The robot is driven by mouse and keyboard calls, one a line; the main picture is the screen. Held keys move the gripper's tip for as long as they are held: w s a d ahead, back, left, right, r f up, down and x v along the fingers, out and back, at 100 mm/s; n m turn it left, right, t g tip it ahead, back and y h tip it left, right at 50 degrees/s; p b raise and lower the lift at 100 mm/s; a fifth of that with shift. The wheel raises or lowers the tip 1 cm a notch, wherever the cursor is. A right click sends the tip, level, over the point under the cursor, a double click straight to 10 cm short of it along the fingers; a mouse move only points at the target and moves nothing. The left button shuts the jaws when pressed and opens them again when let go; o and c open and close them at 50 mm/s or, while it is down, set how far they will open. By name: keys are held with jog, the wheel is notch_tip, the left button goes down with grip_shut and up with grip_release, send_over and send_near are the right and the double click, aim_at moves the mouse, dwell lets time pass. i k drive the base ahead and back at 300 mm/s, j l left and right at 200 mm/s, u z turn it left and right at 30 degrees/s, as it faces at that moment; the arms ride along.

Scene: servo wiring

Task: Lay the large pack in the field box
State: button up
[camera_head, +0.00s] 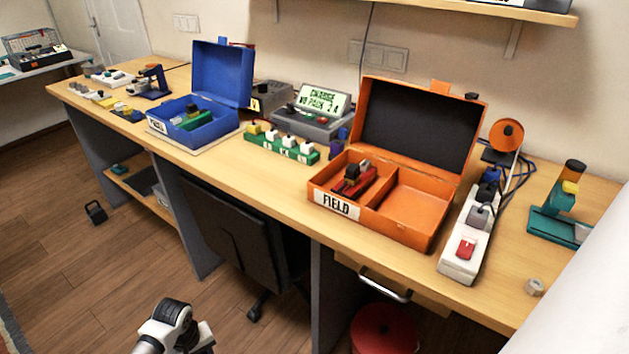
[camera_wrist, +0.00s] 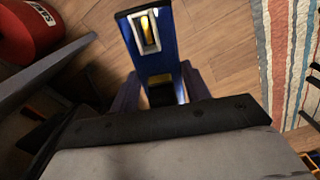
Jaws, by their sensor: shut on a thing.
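The field box (camera_head: 418,222) is orange, stands on the bench with its lid open, and bears a FIELD label. Its left compartment holds a red and black item (camera_head: 350,184); its right compartment looks empty. In the wrist view my gripper (camera_wrist: 160,88) is shut on a long blue block, which I take for the large pack (camera_wrist: 153,62). The block's far end has a pale frame with a yellow piece inside. It is held over the floor, away from the bench. My gripper's fingers do not show in the head view; only part of my arm shows at the bottom.
A blue open box (camera_head: 214,127) and a charger (camera_head: 312,122) reading "NO PACK" stand left of the field box. A green rack (camera_head: 282,147) lies between. A power strip (camera_head: 466,250) lies close on its right. A black chair (camera_head: 232,232) stands before the bench.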

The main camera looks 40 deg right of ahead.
aim_at(408, 212)
jog(key=k+l, duration=0.65)
jog(key=k, duration=0.25)
